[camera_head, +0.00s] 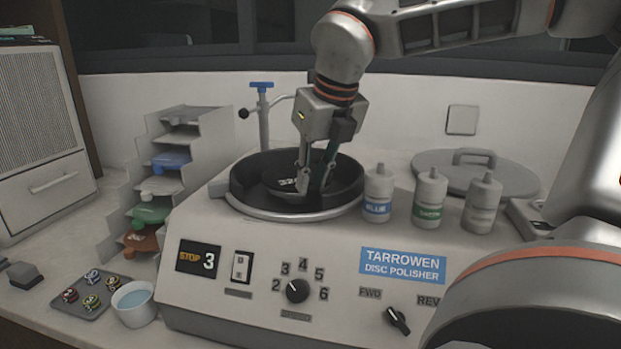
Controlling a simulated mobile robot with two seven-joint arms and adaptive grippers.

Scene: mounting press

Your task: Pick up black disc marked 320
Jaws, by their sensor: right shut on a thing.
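The black disc marked 320 (283,183) lies inside the round black bowl (245,197) of the disc polisher (215,262), with part of its white number showing. My right gripper (314,188) reaches down into the bowl from above and is shut on the disc near its right side. The fingers hide part of the disc and its number. I cannot tell whether the disc is lifted off the bowl floor. My left gripper is not in view.
A blue-handled tap (263,110) stands behind the bowl. Bottles labelled blue (378,195) and green (429,200) and a grey one (482,205) stand right of it, before a round lid (475,170).

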